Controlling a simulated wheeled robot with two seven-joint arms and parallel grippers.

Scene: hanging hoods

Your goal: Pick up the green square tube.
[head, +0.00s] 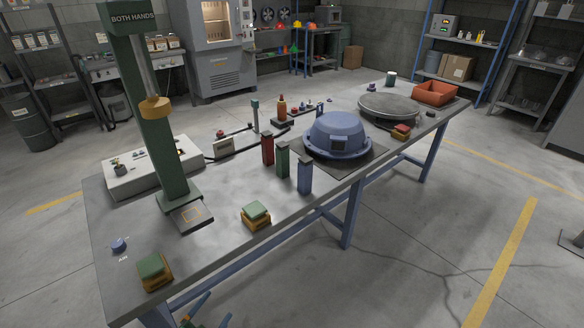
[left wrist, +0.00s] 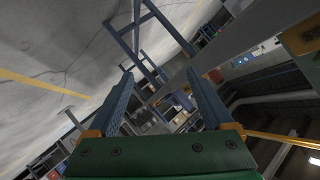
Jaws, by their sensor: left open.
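The green square tube (head: 282,160) stands upright on the grey workbench (head: 232,184). It is between a red square tube (head: 267,149) at its back left and a blue square tube (head: 304,175) at its front right. My left gripper (head: 208,316) shows only in part at the bottom edge of the head view, beyond the bench's front edge and well away from the tube. In the left wrist view its two blue fingers (left wrist: 160,78) are apart with nothing held between them. I cannot make out the green tube in that view. My right gripper is not in view.
A blue dome (head: 337,136) on a dark mat stands right of the tubes. A green press column (head: 157,120) rises at the left. Green-topped buttons (head: 256,214) and (head: 153,269) sit along the front edge. Bench surface in front of the tubes is partly clear.

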